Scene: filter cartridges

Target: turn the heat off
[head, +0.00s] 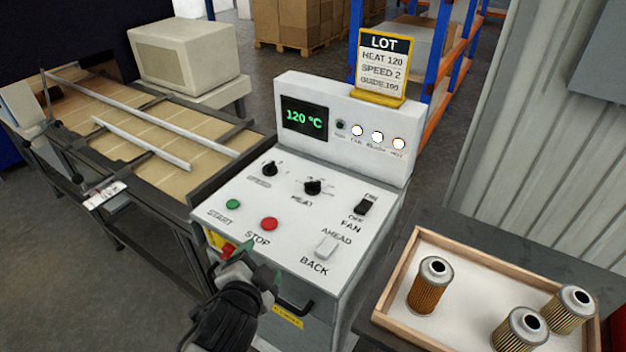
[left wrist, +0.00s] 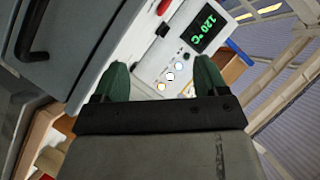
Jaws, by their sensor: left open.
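The heat knob (head: 313,187) is a black dial on the white sloping panel (head: 300,228) of the control box, right of the speed knob (head: 270,169). Its pointer is too small to read. The green display (head: 304,119) reads 120 °C and also shows in the left wrist view (left wrist: 203,30). My left gripper (head: 262,272) is at the panel's front edge, below the stop button and apart from the heat knob. In the left wrist view its green fingers (left wrist: 162,80) are spread with nothing held between them. My right gripper is out of view.
The panel also carries a green start button (head: 232,204), a red stop button (head: 269,224), a black fan switch (head: 364,206) and a white ahead/back switch (head: 327,247). A lot card (head: 383,65) stands on top. A wooden tray (head: 410,262) with filter cartridges is at right, a conveyor (head: 160,165) at left.

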